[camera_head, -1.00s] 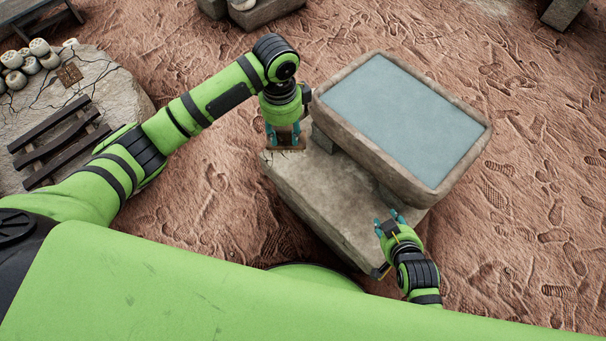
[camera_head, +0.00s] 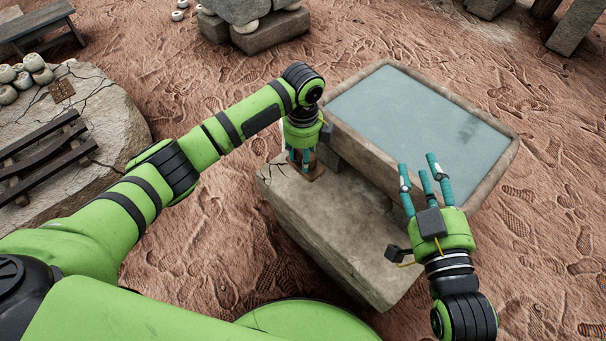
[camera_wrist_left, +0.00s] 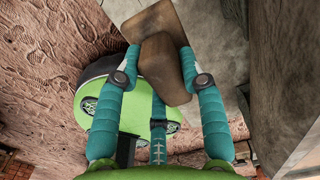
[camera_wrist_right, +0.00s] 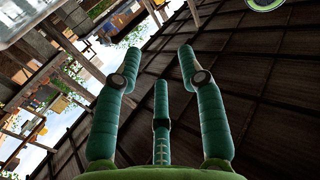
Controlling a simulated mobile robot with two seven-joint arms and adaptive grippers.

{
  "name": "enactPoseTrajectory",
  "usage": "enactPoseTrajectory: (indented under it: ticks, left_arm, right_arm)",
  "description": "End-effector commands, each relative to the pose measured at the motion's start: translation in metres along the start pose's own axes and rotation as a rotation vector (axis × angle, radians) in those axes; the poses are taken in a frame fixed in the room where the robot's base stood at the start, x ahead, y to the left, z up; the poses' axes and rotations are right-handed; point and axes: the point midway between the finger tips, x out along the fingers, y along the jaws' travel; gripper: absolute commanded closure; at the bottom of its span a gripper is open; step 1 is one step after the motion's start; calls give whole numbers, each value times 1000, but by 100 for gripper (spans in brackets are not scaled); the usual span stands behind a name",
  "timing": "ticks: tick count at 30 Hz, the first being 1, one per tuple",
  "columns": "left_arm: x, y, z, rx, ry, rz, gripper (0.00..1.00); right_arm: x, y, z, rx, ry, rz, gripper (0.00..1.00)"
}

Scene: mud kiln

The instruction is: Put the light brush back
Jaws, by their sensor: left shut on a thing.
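A brown wooden brush (camera_head: 314,172) is at the far left corner of the stone slab (camera_head: 335,225), beside the water trough (camera_head: 505,155). My left gripper (camera_head: 302,160) points down and is shut on the brush. In the left wrist view, the brush's blocky grip (camera_wrist_left: 167,65) sits between the fingers, with a wider brown block (camera_wrist_left: 152,20) beyond it. I cannot tell whether the brush touches the slab. My right gripper (camera_head: 422,178) is open and empty, fingers pointing up, in front of the trough's near right side.
A round cracked stone (camera_head: 110,120) with a dark wooden rack (camera_head: 45,160) lies to the left. Stone blocks (camera_head: 255,32) stand at the back. The slab's front part is bare. Open sandy ground surrounds it.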

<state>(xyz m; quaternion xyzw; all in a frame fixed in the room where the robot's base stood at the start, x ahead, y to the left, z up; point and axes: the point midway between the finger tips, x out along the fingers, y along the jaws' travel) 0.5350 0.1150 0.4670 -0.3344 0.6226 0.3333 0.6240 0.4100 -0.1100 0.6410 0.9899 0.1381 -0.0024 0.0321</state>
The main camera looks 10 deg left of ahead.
Motion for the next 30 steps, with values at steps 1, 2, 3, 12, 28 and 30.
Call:
enactPoseTrajectory:
  ticks: [1, 2, 3, 12, 28, 30]
  left_arm:
    - [8, 0, 0, 0, 0, 1, 91]
    - [12, 0, 0, 0, 0, 1, 91]
    - [16, 0, 0, 0, 0, 1, 91]
    - [28, 0, 0, -1, 0, 0, 91]
    - [66, 1, 0, -1, 0, 0, 91]
    - [67, 0, 0, -1, -1, 0, 91]
  right_arm:
    - [0, -3, -10, -3, 67, -7, 60]
    - [0, -5, -18, -4, 105, -10, 60]
    - [-1, -7, -27, -5, 154, -16, 60]
    - [-10, -15, -63, -6, 339, -34, 60]
    - [-64, -36, -140, 1, 831, -90, 60]
    - [-68, -37, -143, 2, 854, -93, 60]
